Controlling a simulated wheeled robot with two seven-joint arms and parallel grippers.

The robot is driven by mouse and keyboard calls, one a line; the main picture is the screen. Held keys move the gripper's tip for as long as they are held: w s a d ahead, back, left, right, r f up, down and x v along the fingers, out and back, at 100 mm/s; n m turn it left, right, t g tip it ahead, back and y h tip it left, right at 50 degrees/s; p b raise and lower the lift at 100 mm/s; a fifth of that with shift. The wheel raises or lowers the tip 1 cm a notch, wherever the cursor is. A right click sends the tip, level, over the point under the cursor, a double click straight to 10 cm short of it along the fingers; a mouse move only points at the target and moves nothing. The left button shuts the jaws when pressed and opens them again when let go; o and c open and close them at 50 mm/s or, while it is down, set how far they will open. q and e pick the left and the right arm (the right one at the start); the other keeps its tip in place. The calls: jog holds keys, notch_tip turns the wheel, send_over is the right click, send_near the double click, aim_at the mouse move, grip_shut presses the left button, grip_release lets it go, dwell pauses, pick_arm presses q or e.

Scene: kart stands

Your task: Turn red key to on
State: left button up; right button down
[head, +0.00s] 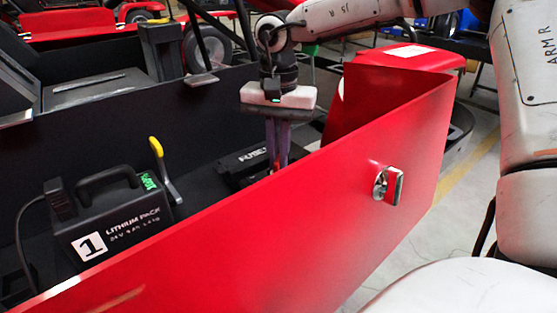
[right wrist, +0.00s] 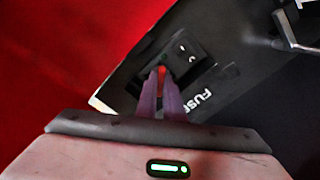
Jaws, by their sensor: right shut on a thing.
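My right gripper (head: 277,158) reaches down behind the red side panel, with its two purple fingers close together. It is shut on the small red key (right wrist: 161,71), of which only a sliver shows between the fingertips. The key sits at a black switch block (right wrist: 186,55) on the black fuse box (head: 238,170). The fuse box also shows in the right wrist view (right wrist: 215,72), with its FUSE label beside the fingers. The fingers hide most of the key, so its turn position cannot be told. My left gripper is not in view.
The red side panel (head: 270,235) stands close in front of the fingers and carries a silver latch (head: 388,185). A lithium pack (head: 110,220) and a yellow-handled lever (head: 162,165) stand to the left. A black seat or box part (head: 95,90) lies behind.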

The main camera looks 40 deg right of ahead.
jog(key=shift+m, duration=0.7)
jog(key=shift+f+m+b, duration=0.1)
jog(key=shift+m+b, duration=0.25)
jog(key=shift+m, duration=0.05)
jog(key=m+b, duration=0.1)
jog(key=m, duration=0.1)
jog(key=shift+m, duration=0.3)
jog(key=m, duration=0.2)
jog(key=shift+m, duration=0.3)
jog(key=c, duration=1.8)
grip_release()
